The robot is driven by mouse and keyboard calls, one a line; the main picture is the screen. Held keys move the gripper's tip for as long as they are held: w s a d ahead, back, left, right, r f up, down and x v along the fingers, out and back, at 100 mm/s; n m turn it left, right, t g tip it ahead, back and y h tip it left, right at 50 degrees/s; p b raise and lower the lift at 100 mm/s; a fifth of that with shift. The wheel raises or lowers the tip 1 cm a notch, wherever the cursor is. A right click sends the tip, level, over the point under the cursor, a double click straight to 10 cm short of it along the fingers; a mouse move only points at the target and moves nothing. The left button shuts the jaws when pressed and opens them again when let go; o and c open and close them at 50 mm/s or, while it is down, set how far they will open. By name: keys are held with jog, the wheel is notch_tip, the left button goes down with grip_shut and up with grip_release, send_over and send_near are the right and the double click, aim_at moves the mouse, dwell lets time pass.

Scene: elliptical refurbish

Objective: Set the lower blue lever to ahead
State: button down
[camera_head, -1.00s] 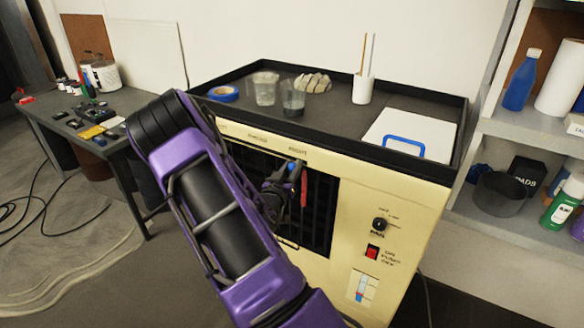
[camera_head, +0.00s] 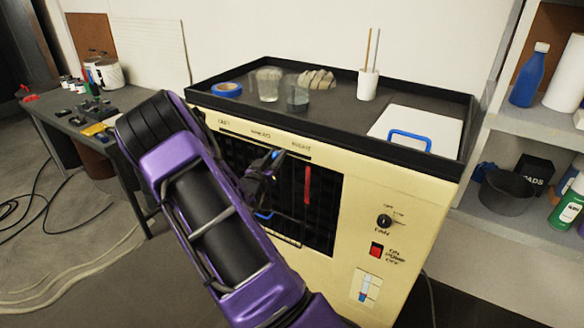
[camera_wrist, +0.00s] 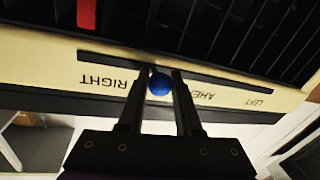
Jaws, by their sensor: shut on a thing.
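A round blue lever knob (camera_wrist: 160,84) sits between the two fingers of my gripper (camera_wrist: 161,80) in the wrist view. The gripper is shut on it. The knob lies over the dark slot beside the printed labels, between RIGHT and AHEAD; the wrist picture is upside down. In the head view my gripper (camera_head: 268,164) is at the top of the cream unit's black grille (camera_head: 322,215), with a bit of blue at its tip. Another blue spot (camera_head: 264,215) shows lower beside my arm, partly hidden; I cannot tell what it is.
A red strip (camera_head: 308,185) stands upright on the grille just right of my gripper. A fan knob (camera_head: 384,221) and a red pump switch (camera_head: 376,249) are farther right. The black top tray (camera_head: 330,112) holds cups, blue tape and a white panel with a blue handle.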

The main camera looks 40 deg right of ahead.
jog(key=w+a, duration=0.1)
jog(key=w, duration=0.1)
jog(key=w+a+b, duration=0.1)
jog(key=w, duration=0.2)
jog(key=w+a, duration=0.1)
jog(key=w, duration=0.1)
jog(key=shift+w+a+b, duration=0.15)
jog(key=shift+w+b, duration=0.25)
jog(key=c, duration=0.6)
grip_release()
jog(key=shift+s+a, duration=0.1)
jog(key=v, duration=1.7)
jog(key=shift+a, duration=0.1)
